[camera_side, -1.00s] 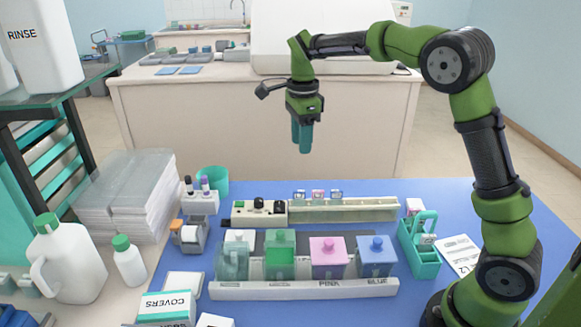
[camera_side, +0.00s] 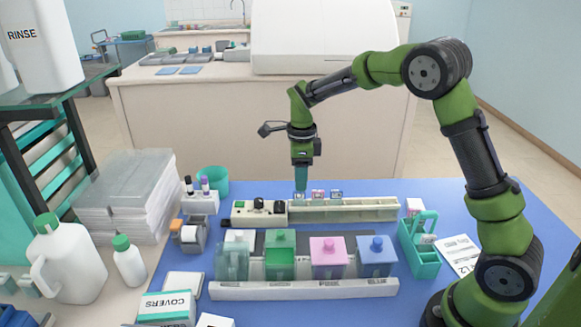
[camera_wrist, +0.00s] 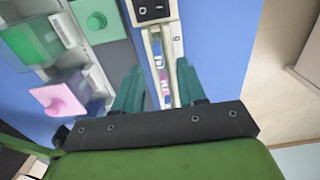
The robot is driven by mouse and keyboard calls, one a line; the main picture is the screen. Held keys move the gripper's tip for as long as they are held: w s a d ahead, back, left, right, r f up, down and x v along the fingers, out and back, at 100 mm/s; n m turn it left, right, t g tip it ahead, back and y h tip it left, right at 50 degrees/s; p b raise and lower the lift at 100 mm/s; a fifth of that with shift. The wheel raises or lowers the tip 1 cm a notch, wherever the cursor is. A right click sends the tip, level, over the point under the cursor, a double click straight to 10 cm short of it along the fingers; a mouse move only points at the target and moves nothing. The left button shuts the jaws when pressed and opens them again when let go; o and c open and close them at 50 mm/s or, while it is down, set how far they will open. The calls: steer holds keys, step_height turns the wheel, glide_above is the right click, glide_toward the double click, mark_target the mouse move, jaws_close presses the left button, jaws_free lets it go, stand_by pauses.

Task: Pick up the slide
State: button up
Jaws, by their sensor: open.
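Three slides stand in a row in the long pale slide rack (camera_side: 370,209), with only their coloured upper ends showing: a left slide (camera_side: 299,196), a middle slide (camera_side: 318,194) and a right slide (camera_side: 336,194). My gripper (camera_side: 300,188) points straight down, its teal fingertips right at the top of the left slide. In the wrist view, my gripper (camera_wrist: 157,75) is open, its two fingers on either side of the narrow rack. Pink and blue slide ends (camera_wrist: 164,88) show between the fingers. I cannot tell whether a finger touches a slide.
A switch box (camera_side: 258,212) adjoins the rack's left end. In front stand lidded staining jars, including a green jar (camera_side: 280,254), a pink jar (camera_side: 328,258) and a blue jar (camera_side: 376,256). A teal carrier (camera_side: 420,262) stands at right. The blue mat behind the rack is clear.

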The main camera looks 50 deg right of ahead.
mark_target(299, 205)
step_height(299, 205, down, 5)
steer(key=shift+a+f, duration=0.1)
steer(key=shift+a, duration=0.05)
steer(key=shift+c, duration=0.4)
jaws_close()
